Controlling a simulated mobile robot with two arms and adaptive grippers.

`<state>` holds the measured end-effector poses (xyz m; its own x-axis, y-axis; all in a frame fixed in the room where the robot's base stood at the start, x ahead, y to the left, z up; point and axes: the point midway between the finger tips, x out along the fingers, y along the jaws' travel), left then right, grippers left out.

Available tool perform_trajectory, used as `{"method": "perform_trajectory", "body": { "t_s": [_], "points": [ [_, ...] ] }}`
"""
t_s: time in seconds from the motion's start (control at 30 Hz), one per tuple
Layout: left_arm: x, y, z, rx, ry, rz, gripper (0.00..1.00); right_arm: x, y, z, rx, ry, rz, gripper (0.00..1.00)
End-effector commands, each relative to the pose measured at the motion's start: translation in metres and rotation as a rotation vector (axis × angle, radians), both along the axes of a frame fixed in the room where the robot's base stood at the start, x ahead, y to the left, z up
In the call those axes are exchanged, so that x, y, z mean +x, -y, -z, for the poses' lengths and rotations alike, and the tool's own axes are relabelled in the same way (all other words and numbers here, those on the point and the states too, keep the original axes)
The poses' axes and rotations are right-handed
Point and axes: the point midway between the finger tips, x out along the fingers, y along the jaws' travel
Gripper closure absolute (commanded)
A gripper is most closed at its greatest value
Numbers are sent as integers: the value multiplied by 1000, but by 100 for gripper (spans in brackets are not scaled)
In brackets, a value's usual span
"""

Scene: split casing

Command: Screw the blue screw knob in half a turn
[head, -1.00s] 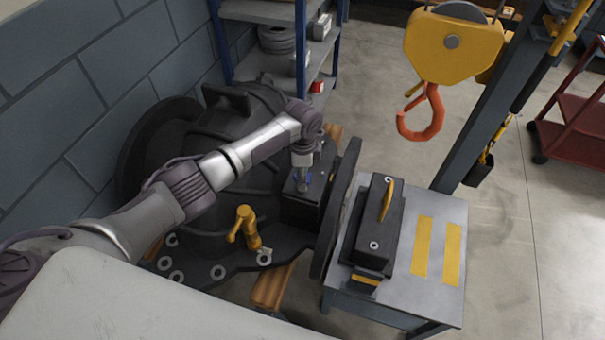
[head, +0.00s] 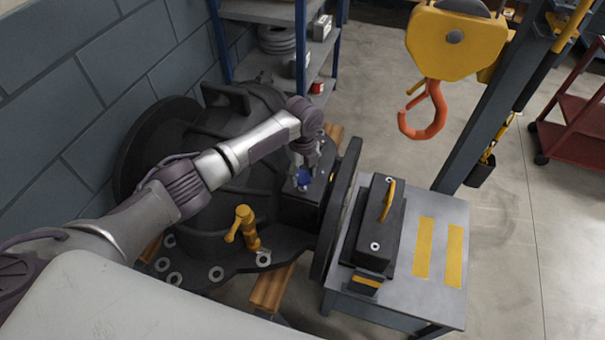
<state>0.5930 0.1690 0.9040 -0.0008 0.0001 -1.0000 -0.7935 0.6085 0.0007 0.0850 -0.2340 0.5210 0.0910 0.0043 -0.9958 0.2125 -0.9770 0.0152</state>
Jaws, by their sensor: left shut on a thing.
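The blue screw knob (head: 303,180) sits on top of a dark block on the big dark casing (head: 215,225), a little right of the picture's middle left. My left arm reaches in from the left, and my left gripper (head: 301,174) points down over the knob. It is shut on the knob, and its fingers and wrist hide part of it. How far the knob is turned cannot be told. My right gripper is not in view.
A yellow lever (head: 243,228) stands on the casing near my arm. An orange hook (head: 426,112) hangs at the upper right. A grey table (head: 440,290) with a dark yellow-handled box (head: 376,225) stands right of the casing. A shelf (head: 262,12) stands behind.

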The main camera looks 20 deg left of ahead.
Motion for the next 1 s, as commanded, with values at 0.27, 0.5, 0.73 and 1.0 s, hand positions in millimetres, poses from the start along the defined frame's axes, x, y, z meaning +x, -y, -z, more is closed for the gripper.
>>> {"method": "perform_trajectory", "body": {
  "t_s": [0.27,0.5,0.73,1.0],
  "points": [
    [2,0,-1,-2,4,131,84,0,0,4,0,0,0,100],
    [2,0,-2,-2,5,173,84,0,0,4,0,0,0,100],
    [2,0,-2,-2,5,179,84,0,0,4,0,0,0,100],
    [2,0,-2,-2,4,177,35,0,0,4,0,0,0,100]
  ]
}}
